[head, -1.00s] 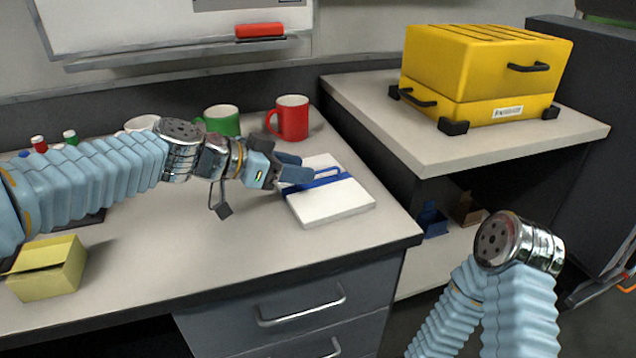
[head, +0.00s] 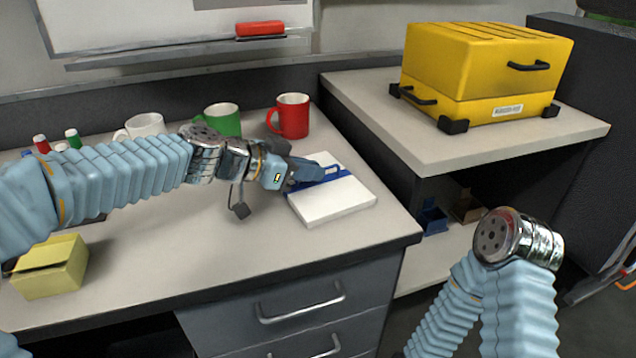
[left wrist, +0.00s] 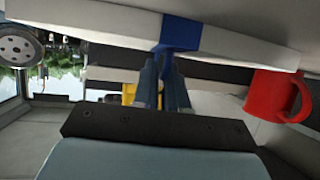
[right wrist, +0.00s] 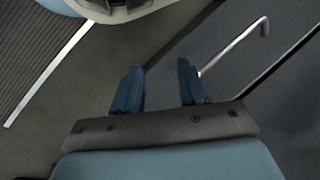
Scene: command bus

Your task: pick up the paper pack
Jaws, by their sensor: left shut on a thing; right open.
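The paper pack (head: 335,206), a flat white block with a blue band and blue handle, lies on the desk near its right end. My left gripper (head: 319,173) reaches it from the left and is shut on the blue handle. In the left wrist view, the white pack (left wrist: 110,22) and its blue band fill the top, with the left fingers (left wrist: 165,82) closed at the blue part. My right gripper (right wrist: 160,88) is open and empty in the right wrist view, above dark floor beside a drawer front.
A red mug (head: 292,116), a green mug (head: 222,120) and a white mug (head: 145,125) stand behind the left arm. A yellow box (head: 50,268) sits at the desk's left. A yellow case (head: 485,75) stands on the higher counter (head: 560,132) at right.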

